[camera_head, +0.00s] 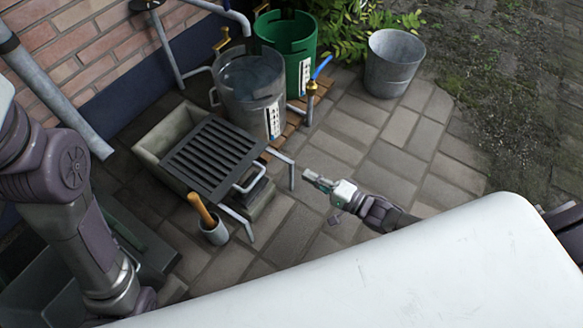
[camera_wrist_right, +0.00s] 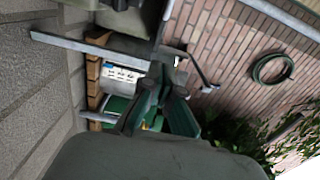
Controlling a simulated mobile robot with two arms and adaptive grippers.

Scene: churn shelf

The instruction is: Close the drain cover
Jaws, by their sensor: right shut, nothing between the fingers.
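The drain cover is a dark slatted grate (camera_head: 212,152) with a light bar handle (camera_head: 250,176) at its right side. It lies over a pale stone basin (camera_head: 150,152), whose left part shows uncovered. I cannot tell for sure whether the grate is flat or tilted. My right gripper (camera_head: 313,180) is shut and empty, right of the grate and apart from its handle. In the right wrist view the green fingers (camera_wrist_right: 158,82) meet near the middle. My left arm comes in from the left, but its gripper is out of view.
A clear tank (camera_head: 248,85), a green bucket (camera_head: 290,38) and a grey bucket (camera_head: 393,62) stand behind. A pot with a wooden handle (camera_head: 214,232) stands in front. Paving around my right gripper is clear.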

